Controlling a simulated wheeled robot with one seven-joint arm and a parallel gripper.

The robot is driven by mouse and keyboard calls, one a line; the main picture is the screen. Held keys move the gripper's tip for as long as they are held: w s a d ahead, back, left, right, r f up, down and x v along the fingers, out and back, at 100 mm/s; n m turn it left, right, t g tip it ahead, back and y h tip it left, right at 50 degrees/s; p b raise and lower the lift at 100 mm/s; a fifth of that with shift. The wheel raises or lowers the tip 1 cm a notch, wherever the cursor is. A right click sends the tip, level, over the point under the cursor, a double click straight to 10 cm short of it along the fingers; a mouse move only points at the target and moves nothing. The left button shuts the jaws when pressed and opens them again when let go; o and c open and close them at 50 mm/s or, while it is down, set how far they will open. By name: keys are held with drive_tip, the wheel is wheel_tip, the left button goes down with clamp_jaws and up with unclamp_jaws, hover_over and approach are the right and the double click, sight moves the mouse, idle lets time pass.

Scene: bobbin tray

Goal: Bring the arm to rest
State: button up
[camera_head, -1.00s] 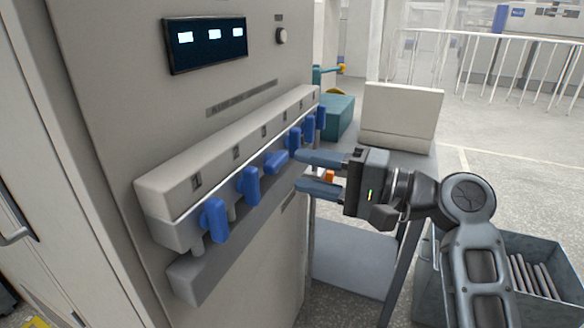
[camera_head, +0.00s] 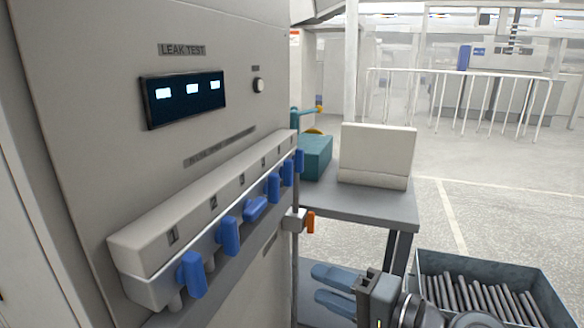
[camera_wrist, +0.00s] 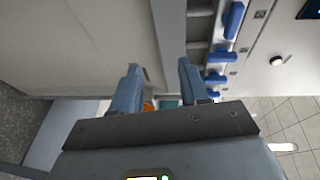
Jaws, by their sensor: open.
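My gripper (camera_head: 335,290) is open and empty at the bottom of the head view, in front of the bench and well below the row of blue handles. Its two blue-grey fingers also show in the wrist view (camera_wrist: 160,88), spread apart with nothing between them. The arm behind it is mostly cut off by the lower edge of the head view.
The leak test panel (camera_head: 70,120) stands at left with a manifold (camera_head: 200,205) of several blue handles (camera_head: 230,236). An orange-handled valve (camera_head: 310,222) sticks out near the bench (camera_head: 385,203). A grey bin (camera_head: 535,285) of rods stands at lower right.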

drive_tip(key=s+d+f+t+h, duration=0.1)
drive_tip(key=s+d+f+h, duration=0.25)
drive_tip(key=s, duration=0.25)
drive_tip(key=s+d+f+t+h+p, duration=0.1)
drive_tip(key=s+d+f+h, duration=0.2)
drive_tip(key=s+f, duration=0.25)
drive_tip(key=s+d+f+t+h, duration=0.1)
drive_tip(key=s+d+f+h, duration=0.25)
drive_tip(key=s, duration=0.35)
drive_tip(key=s+d+r+n+h, duration=0.1)
drive_tip(key=s+r+n, duration=0.1)
drive_tip(key=s, duration=0.5)
drive_tip(key=s+d+r+n+t+h+p, duration=0.1)
drive_tip(key=s+d+r+n, duration=0.1)
drive_tip(key=s+r, duration=0.3)
drive_tip(key=s+d+r+n+h+p, duration=0.1)
drive_tip(key=s+r, duration=0.3)
drive_tip(key=s, duration=0.6)
drive_tip(key=shift+d+n+t, duration=0.4)
drive_tip(key=shift+d+n, duration=0.1)
drive_tip(key=shift+n, duration=0.3)
drive_tip(key=shift+w+f, duration=0.1)
drive_tip(key=shift+w, duration=0.05)
